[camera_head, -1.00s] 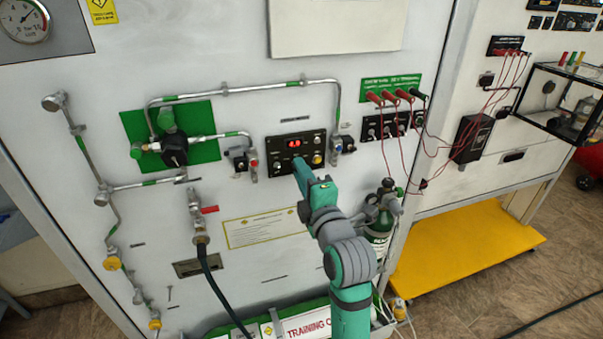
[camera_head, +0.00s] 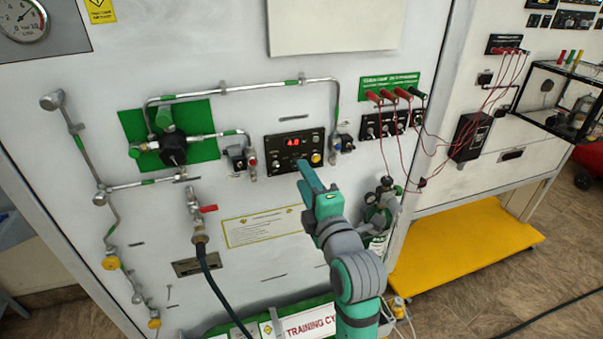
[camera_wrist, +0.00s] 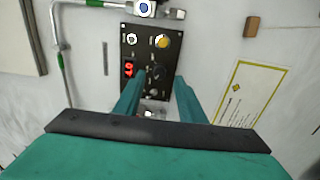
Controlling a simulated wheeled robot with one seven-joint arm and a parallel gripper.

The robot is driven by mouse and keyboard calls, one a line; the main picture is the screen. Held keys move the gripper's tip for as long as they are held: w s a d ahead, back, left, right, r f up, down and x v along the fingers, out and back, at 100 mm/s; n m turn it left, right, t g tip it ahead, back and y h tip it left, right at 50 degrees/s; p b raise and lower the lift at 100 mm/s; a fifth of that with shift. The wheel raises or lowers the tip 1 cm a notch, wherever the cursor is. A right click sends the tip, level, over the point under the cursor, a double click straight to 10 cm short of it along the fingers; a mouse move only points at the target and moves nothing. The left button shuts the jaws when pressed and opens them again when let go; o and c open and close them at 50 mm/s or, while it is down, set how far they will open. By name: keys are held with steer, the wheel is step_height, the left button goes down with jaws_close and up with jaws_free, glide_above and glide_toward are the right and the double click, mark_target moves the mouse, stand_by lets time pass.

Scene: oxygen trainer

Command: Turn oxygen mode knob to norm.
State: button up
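The black control panel (camera_head: 275,149) is on the white wall of the trainer, with a red lit display (camera_head: 292,142) and a yellow knob (camera_head: 316,158). In the wrist view the panel (camera_wrist: 146,51) appears turned sideways, with a dark knob (camera_wrist: 158,72) near its middle, a white knob (camera_wrist: 131,39) and the yellow knob at one end. The labels are too small to read, so the knob's setting cannot be told. My gripper (camera_wrist: 160,80) is open and empty in front of the panel, its fingers apart on either side of the dark knob in the picture. Contact cannot be told.
Metal pipes (camera_head: 240,89) run above and left of the panel. A small valve (camera_head: 251,161) is left of it. Red leads (camera_head: 388,95) plug in at the right. A green cylinder (camera_head: 379,243) stands below right. The wall below the panel holds a yellow-edged label (camera_head: 262,226).

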steer(key=v, duration=0.7)
steer(key=shift+s, duration=0.35)
steer(key=shift+d, duration=0.1)
steer(key=s+a+f+m+h, duration=0.1)
steer(key=s+f+m+h, duration=0.1)
steer(key=s+f+m, duration=0.45)
steer(key=s+a+f+m+h, duration=0.15)
steer(key=f+m, duration=0.25)
steer(key=f, duration=0.6)
steer(key=s+f+m+h, duration=0.35)
steer(key=f+m, duration=0.25)
steer(key=f, duration=0.2)
steer(key=s+f+m+g, duration=0.1)
steer(key=s+f+m, duration=0.1)
steer(key=s, duration=1.1)
steer(key=s+a+f+m+g+y, duration=0.1)
steer(key=s+f+m, duration=0.2)
steer(key=s, duration=1)
step_height(320, 180, down, 3)
steer(key=shift+r, duration=0.2)
steer(key=shift+s, duration=0.15)
